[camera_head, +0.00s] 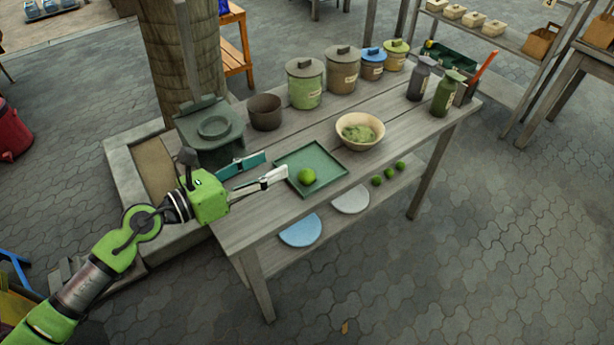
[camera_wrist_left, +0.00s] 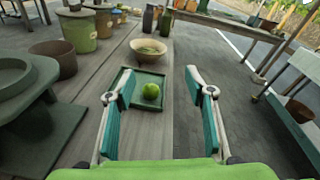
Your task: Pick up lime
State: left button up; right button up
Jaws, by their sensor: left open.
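A round green lime (camera_head: 307,176) sits on a square green tray (camera_head: 329,162) on the wooden table. In the left wrist view the lime (camera_wrist_left: 151,91) shows on the tray (camera_wrist_left: 150,76) between my two fingers, farther out than they are. My left gripper (camera_head: 275,165) is open and empty, just left of the lime and over the tray's left side. In the left wrist view its fingers (camera_wrist_left: 159,84) are spread wide with teal pads. Several more small limes (camera_head: 389,173) lie below the table's front edge, seemingly on the lower shelf. My right gripper is not in view.
A bowl (camera_head: 361,131) with green contents stands behind the tray. A brown pot (camera_head: 265,112) and several lidded jars (camera_head: 305,83) line the back. Dark bottles (camera_head: 443,95) stand at the right. A green stand (camera_head: 211,133) is at the left end. Plates (camera_head: 300,230) lie on the lower shelf.

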aim_at(301, 177)
pick_arm(q)
jog(key=f+m, duration=0.1)
jog(key=a+f+m+g+y, duration=0.1)
jog(key=f, duration=0.1)
jog(key=a+f+m+g, duration=0.1)
jog(key=f, duration=0.1)
jog(key=shift+f+m+y, duration=0.2)
jog(key=shift+m+y, duration=0.1)
jog(key=shift+y, duration=0.1)
jog(key=shift+g, duration=0.3)
jog(key=p+x, duration=0.1)
jog(key=x, duration=0.6)
jog(key=shift+w+f, duration=0.1)
jog(key=shift+f+x, duration=0.15)
jog(key=shift+x, duration=1.4)
jog(key=shift+f+x, duration=0.1)
jog(key=shift+x, duration=1.45)
jog(key=shift+a, duration=0.1)
jog(key=c, duration=1.2)
